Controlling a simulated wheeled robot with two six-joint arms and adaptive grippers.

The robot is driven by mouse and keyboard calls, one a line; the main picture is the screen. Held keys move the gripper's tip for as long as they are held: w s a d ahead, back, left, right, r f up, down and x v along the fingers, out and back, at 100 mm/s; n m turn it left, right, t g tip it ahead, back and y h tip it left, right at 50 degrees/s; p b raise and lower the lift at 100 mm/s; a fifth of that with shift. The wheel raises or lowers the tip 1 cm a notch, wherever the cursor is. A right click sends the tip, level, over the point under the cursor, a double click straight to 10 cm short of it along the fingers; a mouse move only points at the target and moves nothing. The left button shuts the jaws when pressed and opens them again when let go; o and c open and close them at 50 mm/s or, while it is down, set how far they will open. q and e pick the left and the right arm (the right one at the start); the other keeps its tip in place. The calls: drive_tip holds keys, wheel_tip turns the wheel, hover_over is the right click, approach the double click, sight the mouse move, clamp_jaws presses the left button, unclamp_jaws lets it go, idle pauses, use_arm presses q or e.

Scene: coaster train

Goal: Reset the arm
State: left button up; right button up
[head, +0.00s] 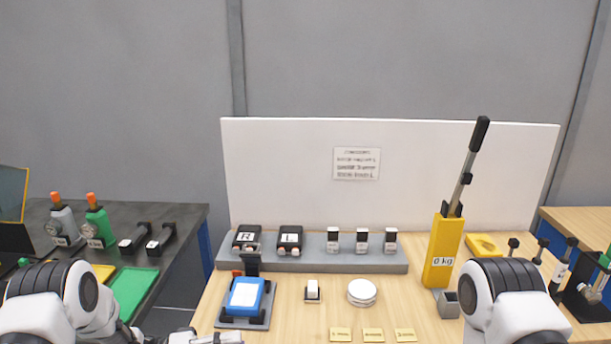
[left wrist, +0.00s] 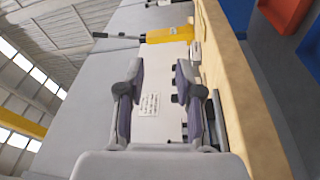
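My left arm (head: 70,295) comes in from the lower left in the head view. Its gripper (head: 205,339) is only partly seen at the bottom edge, by the front left of the wooden table. In the left wrist view the left gripper (left wrist: 158,72) has its two fingers apart with nothing between them. My right arm (head: 510,300) stands at the lower right in the head view, and its gripper is out of view.
The wooden table (head: 300,330) holds a blue device (head: 247,297), white discs (head: 362,292), a grey rack (head: 320,266) and a yellow lever post (head: 443,252) marked 0 kg. A white panel (head: 280,170) stands behind. A dark table (head: 185,215) with a green tray (head: 133,288) is left.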

use_arm(q)
drive_tip(key=s+d+f+n+t+y, duration=0.1)
drive_tip(key=s+f+n+t+y, duration=0.3)
drive_tip(key=f, duration=0.3)
drive_tip(key=s+d+f+n+t+y, duration=0.1)
drive_tip(key=s+f+n+t+y, duration=0.15)
drive_tip(key=f+y, duration=0.3)
drive_tip(key=s+a+f+m+g+y, duration=0.1)
drive_tip(key=s+a+f+g+y, duration=0.1)
drive_tip(key=s, duration=0.6)
drive_tip(key=s+a+f+m+g+y, duration=0.2)
drive_tip(key=s+a+g+y, duration=0.2)
drive_tip(key=s, duration=0.4)
drive_tip(key=s+a+f+m+g+y, duration=0.2)
drive_tip(key=s+a, duration=0.3)
drive_tip(key=s, duration=0.4)
drive_tip(key=shift+a+f+g+y, duration=0.3)
drive_tip(key=shift+f+g+y, duration=0.25)
drive_tip(key=shift+y, duration=0.2)
